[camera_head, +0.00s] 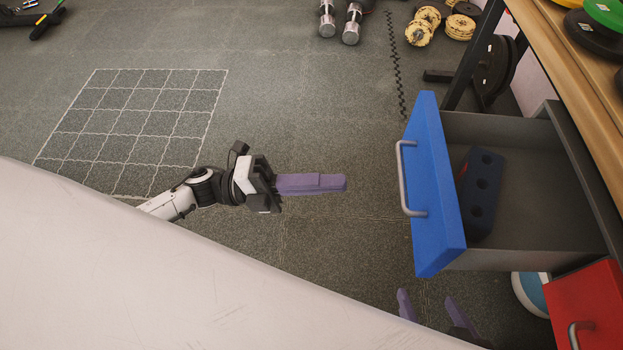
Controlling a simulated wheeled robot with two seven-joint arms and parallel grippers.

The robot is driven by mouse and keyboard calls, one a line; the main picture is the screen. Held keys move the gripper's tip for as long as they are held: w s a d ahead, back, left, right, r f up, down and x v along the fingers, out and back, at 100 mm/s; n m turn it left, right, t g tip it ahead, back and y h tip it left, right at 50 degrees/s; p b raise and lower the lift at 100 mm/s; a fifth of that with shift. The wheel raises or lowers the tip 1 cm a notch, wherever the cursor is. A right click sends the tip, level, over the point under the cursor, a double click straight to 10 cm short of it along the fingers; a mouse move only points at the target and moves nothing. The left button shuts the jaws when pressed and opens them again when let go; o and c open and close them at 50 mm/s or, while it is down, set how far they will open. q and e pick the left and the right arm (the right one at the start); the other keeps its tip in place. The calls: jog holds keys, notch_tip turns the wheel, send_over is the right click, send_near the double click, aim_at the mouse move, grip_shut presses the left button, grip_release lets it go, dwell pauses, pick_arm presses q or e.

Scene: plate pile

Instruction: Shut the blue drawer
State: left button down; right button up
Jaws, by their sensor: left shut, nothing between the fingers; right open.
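The blue drawer (435,218) stands pulled out at the right, with its blue front facing left and a grey bar handle (402,178) on it. Its grey inside is open to view and holds a dark block with round holes (482,195). My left gripper (344,184) is to the left of the drawer front, its purple fingers shut and empty, pointing right toward the handle with a clear gap between. My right gripper (430,306) shows only its purple fingertips at the bottom, below the drawer front; they are apart with nothing between them. The rest of it is hidden.
A red drawer (588,303) with a handle sits at the lower right, beside a partly hidden blue-and-white round object (531,293). A wooden shelf (568,65) with weight plates is at upper right. Dumbbells (352,23) and yellowish plates (428,20) lie on the floor at the top.

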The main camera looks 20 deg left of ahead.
pick_arm(q)
jog(key=x, duration=0.8)
jog(key=shift+d, duration=0.15)
jog(key=shift+r, duration=0.1)
